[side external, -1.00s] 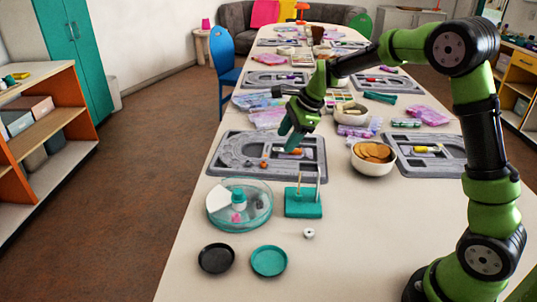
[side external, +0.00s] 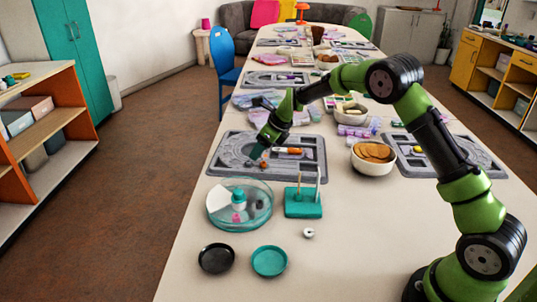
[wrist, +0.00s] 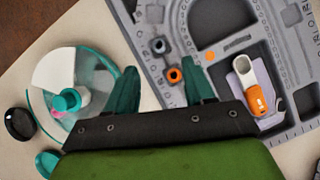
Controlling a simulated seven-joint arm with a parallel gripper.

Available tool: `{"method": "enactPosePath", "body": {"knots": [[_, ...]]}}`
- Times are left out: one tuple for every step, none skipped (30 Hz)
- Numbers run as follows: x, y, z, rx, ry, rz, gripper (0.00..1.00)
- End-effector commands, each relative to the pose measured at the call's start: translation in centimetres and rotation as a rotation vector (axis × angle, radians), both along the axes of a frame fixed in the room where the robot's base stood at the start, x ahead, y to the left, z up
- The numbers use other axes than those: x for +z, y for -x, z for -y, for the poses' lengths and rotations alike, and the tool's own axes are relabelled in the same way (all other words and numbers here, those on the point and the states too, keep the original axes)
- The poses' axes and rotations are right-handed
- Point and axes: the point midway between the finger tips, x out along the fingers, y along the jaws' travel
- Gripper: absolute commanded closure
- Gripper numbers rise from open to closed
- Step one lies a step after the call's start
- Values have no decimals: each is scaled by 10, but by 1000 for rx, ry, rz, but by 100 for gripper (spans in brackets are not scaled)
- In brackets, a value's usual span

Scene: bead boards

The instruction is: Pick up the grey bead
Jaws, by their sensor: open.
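A small grey bead (wrist: 158,46) with a dark hole sits on the grey bead board (wrist: 218,12) in the wrist view, just beyond my fingertips. In the side view it is small beside the fingertips (side external: 249,164). An orange bead (wrist: 174,75) lies close to it, nearer to my right finger; it also shows in the side view (side external: 264,165). My gripper (wrist: 160,69) is open, with teal fingers apart and nothing held. In the side view my gripper (side external: 256,154) is low over the left part of the board.
A round clear dish (side external: 213,220) with a teal-capped bottle stands in front of the board. A teal peg stand (side external: 303,208) is to its right. A white bowl of discs (side external: 373,170) is at the right. An orange-and-white tube (wrist: 250,85) lies on the board.

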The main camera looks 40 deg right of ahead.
Motion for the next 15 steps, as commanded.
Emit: {"method": "enactPosePath", "body": {"knots": [[-5,-2,-1,0,0,0,47],[-7,-3,-1,0,0,0,47],[-8,-4,-1,0,1,0,47],[-9,-5,-2,0,1,1,47],[-11,-6,-2,0,1,1,47],[-13,-8,-3,0,1,1,47],[-16,-9,-4,0,1,1,47],[-19,-12,-5,1,1,-1,47],[-24,-15,-7,1,1,-1,47],[-28,-18,-8,2,1,-2,47],[-32,-21,-10,2,1,-2,47],[-37,-24,-11,1,0,-2,47],[-41,-26,-12,1,0,-1,47],[-44,-28,-12,1,1,-1,47],[-47,-30,-13,1,1,-1,47]]}}
